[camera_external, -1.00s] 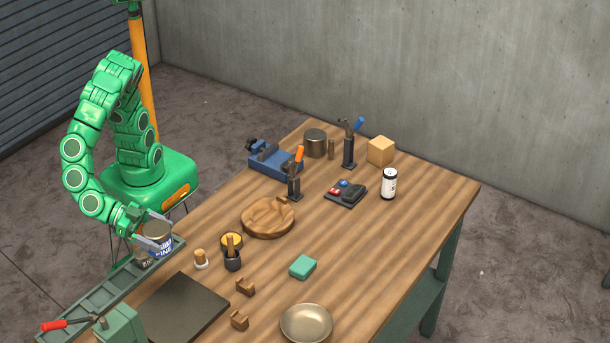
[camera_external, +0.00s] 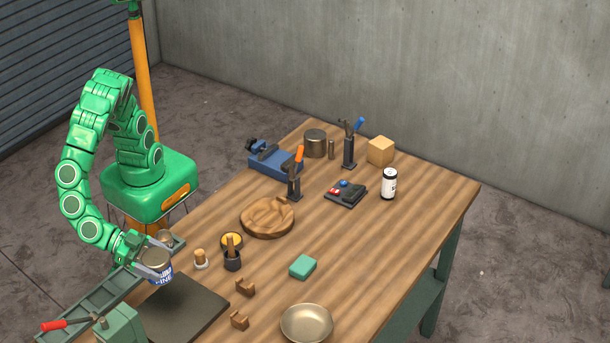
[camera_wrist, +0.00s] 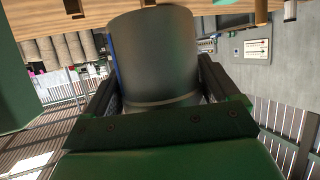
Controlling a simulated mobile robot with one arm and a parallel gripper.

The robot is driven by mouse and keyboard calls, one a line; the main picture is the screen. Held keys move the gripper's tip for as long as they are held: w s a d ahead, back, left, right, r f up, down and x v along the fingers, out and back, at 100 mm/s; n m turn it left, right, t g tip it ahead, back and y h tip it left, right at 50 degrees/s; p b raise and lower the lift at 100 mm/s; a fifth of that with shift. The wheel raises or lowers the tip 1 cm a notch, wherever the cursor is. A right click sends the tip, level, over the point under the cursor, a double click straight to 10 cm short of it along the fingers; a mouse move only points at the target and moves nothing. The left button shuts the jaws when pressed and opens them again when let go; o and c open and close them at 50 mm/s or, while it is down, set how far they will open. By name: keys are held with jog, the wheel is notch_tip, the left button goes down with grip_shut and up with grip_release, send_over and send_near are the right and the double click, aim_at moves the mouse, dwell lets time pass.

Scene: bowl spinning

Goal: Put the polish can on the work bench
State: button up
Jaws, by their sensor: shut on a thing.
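The polish can (camera_external: 161,274), with a blue and white label reading "FINE", is held upright in my gripper (camera_external: 150,258). My gripper is shut around the can's sides. In the external view the can appears above the near left edge of the work bench (camera_external: 350,240), by the dark mat and the grey-green tray; its exact height is hard to tell. In the wrist view the can (camera_wrist: 155,58) fills the middle as a dark cylinder between both fingers (camera_wrist: 160,95), with the wooden bench at the top.
A dark mat (camera_external: 185,310) lies on the bench, with the tray (camera_external: 95,303) along its left edge. Nearby are a brush holder (camera_external: 232,261), a wooden peg (camera_external: 200,257), a carved wooden disc (camera_external: 268,219) and small wooden blocks (camera_external: 244,287). The bench's right middle is clear.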

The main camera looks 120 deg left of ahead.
jog(key=shift+w+d+f, duration=0.55)
jog(key=shift+w+f, duration=0.3)
jog(key=shift+f, duration=0.2)
jog(key=shift+w+d+f, duration=0.6)
jog(key=shift+w+f, duration=0.2)
jog(key=shift+f, duration=0.25)
jog(key=shift+w+d+f, duration=0.55)
jog(key=shift+w+f, duration=0.3)
jog(key=shift+f, duration=1.8)
jog(key=shift+f, duration=0.1)
jog(key=o, duration=1)
jog(key=v, duration=1.2)
